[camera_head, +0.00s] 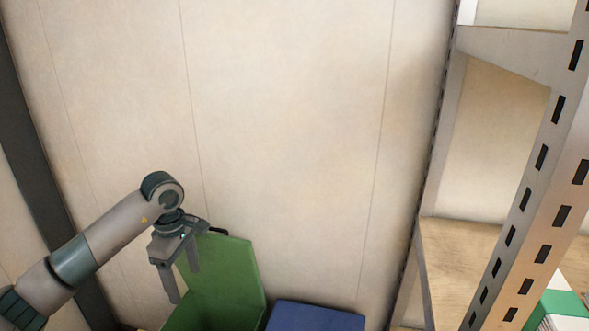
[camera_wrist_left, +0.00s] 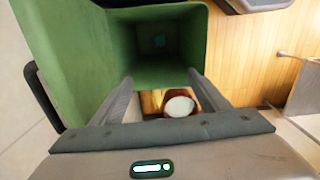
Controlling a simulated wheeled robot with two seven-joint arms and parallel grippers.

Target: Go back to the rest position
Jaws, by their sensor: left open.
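My left gripper (camera_head: 182,285) is at the lower left of the head view, with its fingers pointing down and apart. It is beside the green bin (camera_head: 232,270), at its left edge in that picture. In the left wrist view, the gripper (camera_wrist_left: 160,79) is open with nothing held between its fingers. The green bin (camera_wrist_left: 60,60) fills the upper left there, and its dark inside looks empty apart from a small faint patch. My right gripper is in neither view.
A blue box (camera_head: 315,318) stands right of the green bin. A metal shelf rack (camera_head: 545,170) rises at the right. In the left wrist view, a round white-topped thing (camera_wrist_left: 180,106) shows beyond the fingers, near a wooden surface (camera_wrist_left: 240,60). The wall area above is clear.

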